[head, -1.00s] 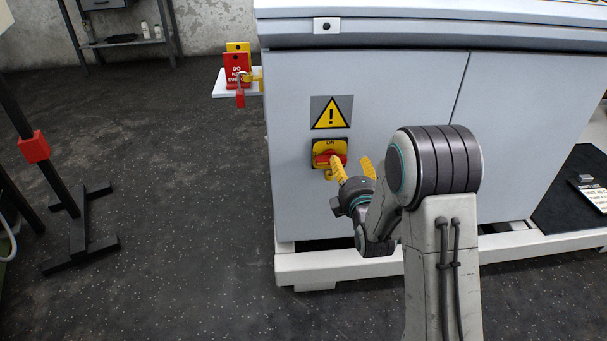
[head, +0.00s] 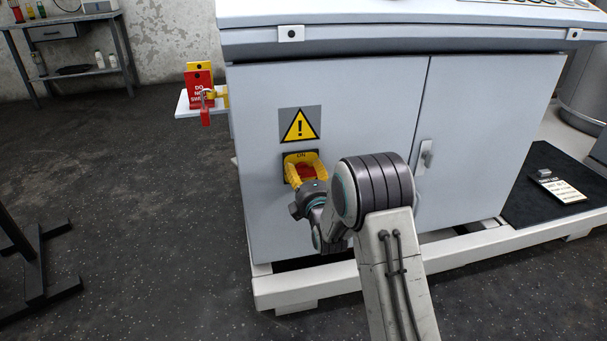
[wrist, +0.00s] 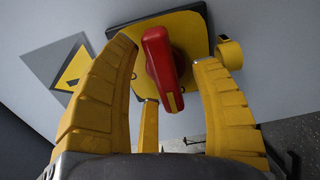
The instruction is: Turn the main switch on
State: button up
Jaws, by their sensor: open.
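The main switch is a red handle (head: 306,171) on a yellow plate (head: 302,157) marked ON, on the grey cabinet's front below a warning triangle. In the wrist view the red handle (wrist: 163,68) stands out from the yellow plate (wrist: 185,29) and runs roughly crosswise to the direction of the triangle. My gripper (wrist: 164,54) is open, with its yellow fingers on both sides of the handle and gaps visible. In the head view my gripper (head: 307,176) is at the switch, partly hiding it. Whether any finger touches the plate cannot be told.
A yellow ring-like part (wrist: 230,52) sits beside the plate, close to one finger. A white shelf (head: 188,107) with red and yellow tags juts from the cabinet's left side. A pale base frame (head: 300,287) runs along the cabinet's foot.

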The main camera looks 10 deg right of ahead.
jog(key=shift+w, duration=0.35)
jog(key=shift+o, duration=0.3)
grip_shut()
